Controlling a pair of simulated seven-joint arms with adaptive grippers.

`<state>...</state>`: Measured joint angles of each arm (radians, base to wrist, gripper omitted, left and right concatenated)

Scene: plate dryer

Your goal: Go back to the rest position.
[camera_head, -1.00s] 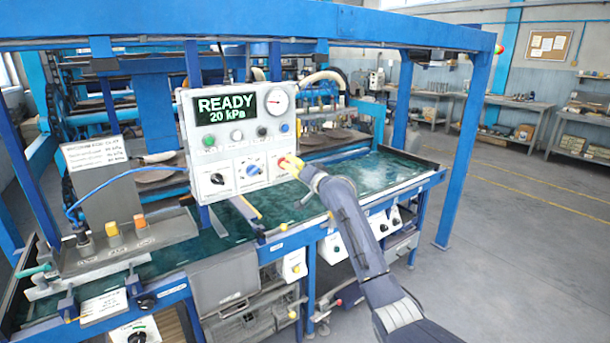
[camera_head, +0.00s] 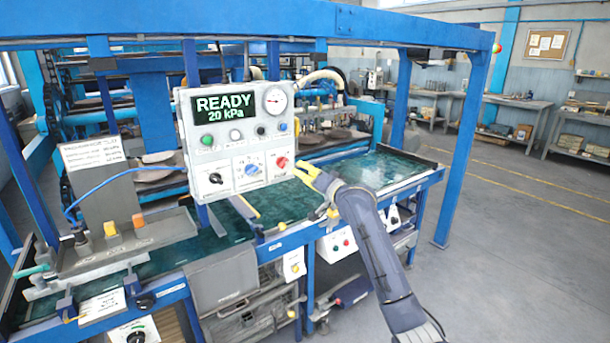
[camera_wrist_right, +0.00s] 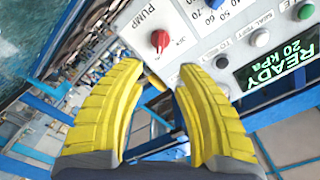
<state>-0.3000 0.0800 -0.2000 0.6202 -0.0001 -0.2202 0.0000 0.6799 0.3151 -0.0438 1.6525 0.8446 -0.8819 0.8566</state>
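My right gripper (camera_head: 312,176) has yellow fingers and is just right of the control panel (camera_head: 233,143), near its lower right corner. In the right wrist view its two fingers (camera_wrist_right: 163,72) stand apart with nothing between them. The red pump knob (camera_head: 281,162) is uncovered and apart from the fingers; it also shows in the right wrist view (camera_wrist_right: 160,40). The panel's screen (camera_head: 225,107) reads READY, 20 kPa. My left gripper is not in view.
The blue frame (camera_head: 462,150) of the machine rises behind and right of my right arm, with a beam across the top. A green bed (camera_head: 385,168) lies below the panel. Open grey floor (camera_head: 520,240) is at the right.

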